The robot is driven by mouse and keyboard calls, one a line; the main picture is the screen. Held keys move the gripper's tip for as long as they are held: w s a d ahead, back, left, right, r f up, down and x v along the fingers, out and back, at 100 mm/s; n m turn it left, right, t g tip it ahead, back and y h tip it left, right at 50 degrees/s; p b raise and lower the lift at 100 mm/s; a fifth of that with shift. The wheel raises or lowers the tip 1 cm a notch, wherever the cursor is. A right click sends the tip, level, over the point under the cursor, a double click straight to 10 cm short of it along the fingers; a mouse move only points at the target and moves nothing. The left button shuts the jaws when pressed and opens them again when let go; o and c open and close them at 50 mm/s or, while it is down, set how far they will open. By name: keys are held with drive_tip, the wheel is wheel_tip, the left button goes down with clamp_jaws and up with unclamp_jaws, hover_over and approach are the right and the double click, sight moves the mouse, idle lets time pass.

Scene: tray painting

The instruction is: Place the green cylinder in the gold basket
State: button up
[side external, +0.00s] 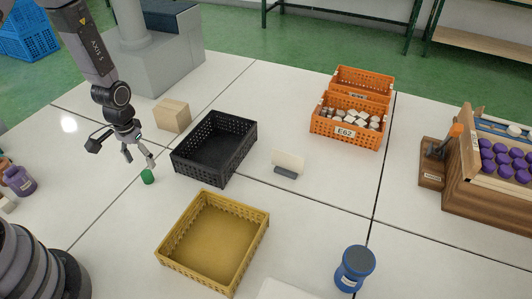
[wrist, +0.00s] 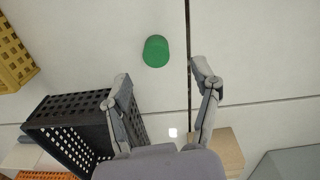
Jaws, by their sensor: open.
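The small green cylinder (side external: 147,176) stands on the white table, left of the black basket. In the wrist view the green cylinder (wrist: 156,51) lies beyond my fingertips, nearer the left finger. My gripper (side external: 139,163) is open and empty, just above and beside the cylinder; it also shows in the wrist view (wrist: 160,82). The gold basket (side external: 249,254) stands at the front middle of the table and looks empty. Its corner shows in the wrist view (wrist: 14,60) at the upper left.
A black empty basket (side external: 247,149) stands right of my gripper, behind the gold one. A wooden block (side external: 173,116) is behind my gripper. A small card stand (side external: 288,163), a blue jar (side external: 354,269) and orange crates (side external: 346,134) are farther right. Purple bottles (side external: 19,181) stand at the left.

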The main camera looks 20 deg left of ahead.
sight(146, 173)
drive_tip(key=f, duration=0.5)
drive_tip(key=shift+d+f, duration=0.15)
drive_tip(key=shift+d, duration=0.05)
drive_tip(key=c, duration=1)
wheel_tip(146, 173, up, 9)
drive_tip(key=shift+d+r, duration=0.1)
drive_tip(key=s+d+m, duration=0.4)
drive_tip(key=d, duration=0.9)
drive_tip(key=s+d+m, duration=0.4)
drive_tip(key=d, duration=0.8)
drive_tip(key=f, duration=0.8)
drive_tip(key=shift+d+f, duration=0.25)
drive_tip(key=shift+d, duration=0.15)
